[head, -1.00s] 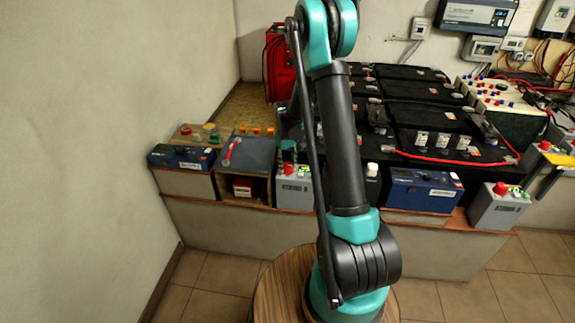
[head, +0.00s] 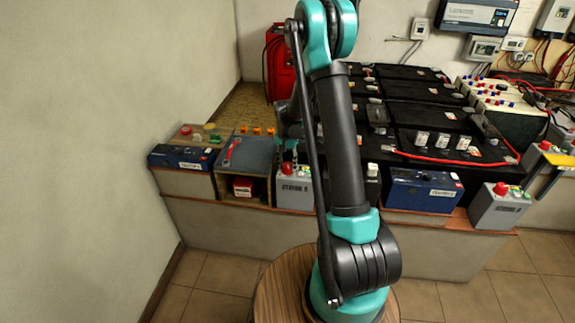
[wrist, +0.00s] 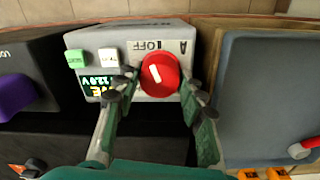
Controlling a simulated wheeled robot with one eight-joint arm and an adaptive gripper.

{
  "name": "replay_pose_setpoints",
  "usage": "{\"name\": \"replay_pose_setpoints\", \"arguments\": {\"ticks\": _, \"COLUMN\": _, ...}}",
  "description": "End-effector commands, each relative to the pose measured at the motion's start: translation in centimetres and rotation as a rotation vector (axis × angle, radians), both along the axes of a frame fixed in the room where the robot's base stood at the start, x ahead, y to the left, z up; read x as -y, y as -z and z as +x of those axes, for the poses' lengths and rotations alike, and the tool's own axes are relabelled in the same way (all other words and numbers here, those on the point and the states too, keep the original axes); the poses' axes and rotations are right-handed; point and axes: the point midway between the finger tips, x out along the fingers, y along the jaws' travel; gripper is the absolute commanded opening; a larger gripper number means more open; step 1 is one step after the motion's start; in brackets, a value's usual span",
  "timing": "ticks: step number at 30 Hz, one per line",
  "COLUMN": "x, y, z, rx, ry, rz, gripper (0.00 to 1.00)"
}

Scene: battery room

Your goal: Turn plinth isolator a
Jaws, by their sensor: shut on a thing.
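Plinth isolator a is a grey box with a red round knob (wrist: 160,74) on top. The letter "A" and "1 OFF" are printed beside the knob, and its white mark is slightly tilted. The box (head: 294,191) stands at the front of the bench in the head view. My gripper (wrist: 160,90) has one finger on each side of the knob and is shut on it. The exact contact is partly hidden by the fingertips. In the head view, my gripper is small and partly hidden by my arm.
The same box carries a green button (wrist: 75,59), a white button (wrist: 110,55) and a lit display (wrist: 98,86). A grey-blue panel with a red handle (head: 231,149) lies close beside it. Black batteries (head: 430,115) stand behind on the other side.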

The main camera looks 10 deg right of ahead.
Motion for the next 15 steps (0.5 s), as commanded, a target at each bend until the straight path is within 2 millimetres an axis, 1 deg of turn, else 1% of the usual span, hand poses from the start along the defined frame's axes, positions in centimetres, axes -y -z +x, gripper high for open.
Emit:
{"name": "replay_pose_setpoints", "arguments": {"ticks": 6, "x": -0.01, "y": -0.02, "z": 0.08, "rx": 0.001, "ry": 0.166, "rz": 0.000, "gripper": 0.11}}
{"name": "replay_pose_setpoints", "arguments": {"ticks": 15, "x": -0.02, "y": -0.02, "z": 0.11, "rx": 0.001, "ry": 0.311, "rz": 0.000, "gripper": 0.11}}
